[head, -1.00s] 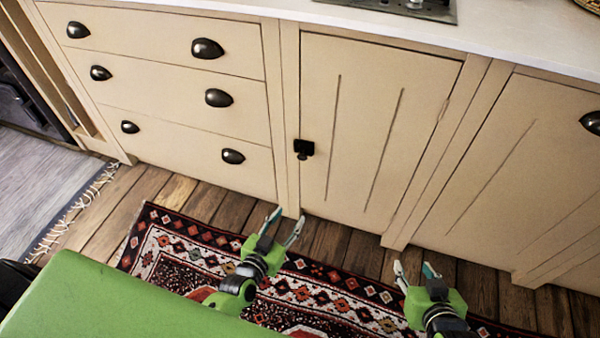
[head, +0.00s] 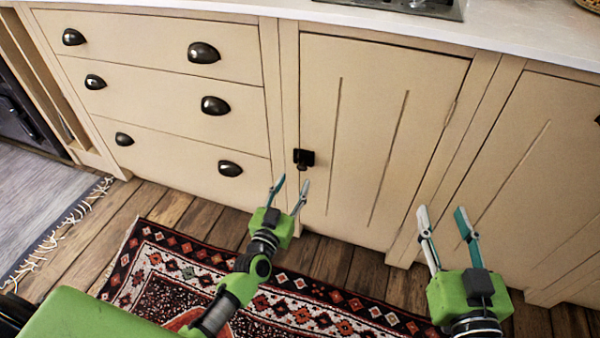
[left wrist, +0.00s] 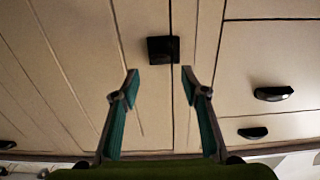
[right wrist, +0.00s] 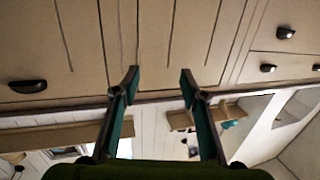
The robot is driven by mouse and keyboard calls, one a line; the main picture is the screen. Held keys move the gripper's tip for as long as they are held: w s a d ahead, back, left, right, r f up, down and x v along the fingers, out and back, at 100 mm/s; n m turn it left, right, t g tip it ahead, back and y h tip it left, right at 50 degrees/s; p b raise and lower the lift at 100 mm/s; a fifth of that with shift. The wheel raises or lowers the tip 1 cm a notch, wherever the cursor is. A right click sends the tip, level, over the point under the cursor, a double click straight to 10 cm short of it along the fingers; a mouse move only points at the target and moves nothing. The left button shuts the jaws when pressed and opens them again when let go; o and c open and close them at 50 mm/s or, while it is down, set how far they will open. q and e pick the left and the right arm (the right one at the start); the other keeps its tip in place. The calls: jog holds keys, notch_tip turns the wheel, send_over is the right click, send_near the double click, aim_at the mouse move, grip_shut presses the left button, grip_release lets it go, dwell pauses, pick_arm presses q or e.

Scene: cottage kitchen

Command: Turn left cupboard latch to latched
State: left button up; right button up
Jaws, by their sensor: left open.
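The black cupboard latch (head: 304,158) is on the left edge of the middle cupboard door (head: 375,130), next to the drawer unit. It also shows in the left wrist view (left wrist: 163,50), just beyond the fingertips and between them. Its exact turn angle is too small to tell. My left gripper (head: 291,187) is open and empty, a little below the latch in the head view and apart from it. My right gripper (head: 441,212) is open and empty in front of the door's lower right side, touching nothing that I can see.
Drawers with black cup handles (head: 215,106) stand to the left of the door. Another cupboard door (head: 520,170) is at the right. A white worktop (head: 510,35) runs above. A patterned rug (head: 160,285) lies on the wooden floor (head: 180,212).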

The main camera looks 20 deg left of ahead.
aim_at(301, 169)
pick_arm(q)
jog(key=w+b, duration=0.1)
jog(key=w, duration=0.4)
jog(key=shift+w+d+b, duration=0.1)
jog(key=shift+w+b, duration=0.2)
jog(key=shift+w, duration=0.45)
pick_arm(e)
notch_tip(301, 169, up, 10)
jog(key=s+t+y, duration=0.1)
jog(key=t+y, duration=0.1)
jog(key=t, duration=0.3)
jog(key=shift+s+a, duration=0.35)
jog(key=shift+a, duration=0.1)
jog(key=shift+r, duration=0.1)
pick_arm(q)
jog(key=c, duration=1.1)
